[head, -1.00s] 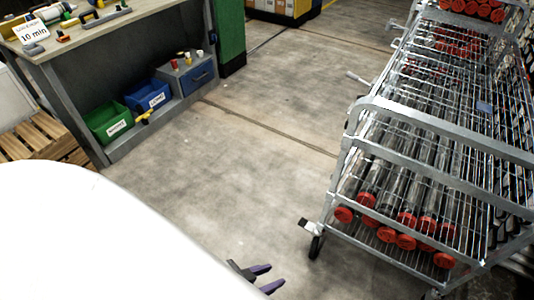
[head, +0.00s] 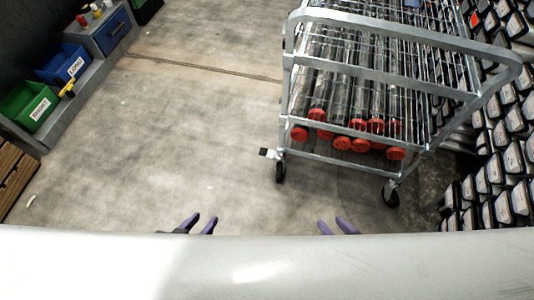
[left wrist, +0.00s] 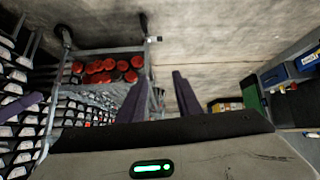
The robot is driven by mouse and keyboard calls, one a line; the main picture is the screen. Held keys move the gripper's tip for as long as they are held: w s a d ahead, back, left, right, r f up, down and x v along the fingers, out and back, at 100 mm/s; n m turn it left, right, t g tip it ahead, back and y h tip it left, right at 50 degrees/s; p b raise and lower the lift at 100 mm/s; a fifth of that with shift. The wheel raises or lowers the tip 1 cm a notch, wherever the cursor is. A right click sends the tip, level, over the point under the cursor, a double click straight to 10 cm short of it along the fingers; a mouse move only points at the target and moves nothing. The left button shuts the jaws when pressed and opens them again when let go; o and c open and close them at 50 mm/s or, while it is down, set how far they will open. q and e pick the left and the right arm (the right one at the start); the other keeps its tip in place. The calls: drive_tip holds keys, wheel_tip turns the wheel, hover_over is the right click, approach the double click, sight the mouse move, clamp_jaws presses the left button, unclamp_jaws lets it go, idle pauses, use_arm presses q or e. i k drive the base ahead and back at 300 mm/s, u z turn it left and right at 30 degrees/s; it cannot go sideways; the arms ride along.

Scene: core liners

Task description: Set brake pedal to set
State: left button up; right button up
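A wire-mesh metal cart (head: 388,95) stands right of centre in the head view, holding clear tubes with red caps (head: 342,143). A small dark brake pedal (head: 265,153) sticks out at its near left caster (head: 280,171). Whether the pedal is set is too small to tell. The pedal corner also shows near the top of the left wrist view (left wrist: 154,39). My left gripper (head: 201,223) is open and empty, apart from the cart, nearer and to the left of the pedal. My right gripper (head: 335,225) is open and empty, nearer and to the right of the pedal.
Racks of black-and-white boxes (head: 497,170) stand close on the right. The concrete floor between (head: 170,130) is clear.

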sight(265, 152)
drive_tip(key=u, duration=0.3)
drive_tip(key=k, duration=0.25)
drive_tip(key=z, duration=0.95)
drive_tip(key=i, duration=1.45)
drive_tip(key=u, duration=0.3)
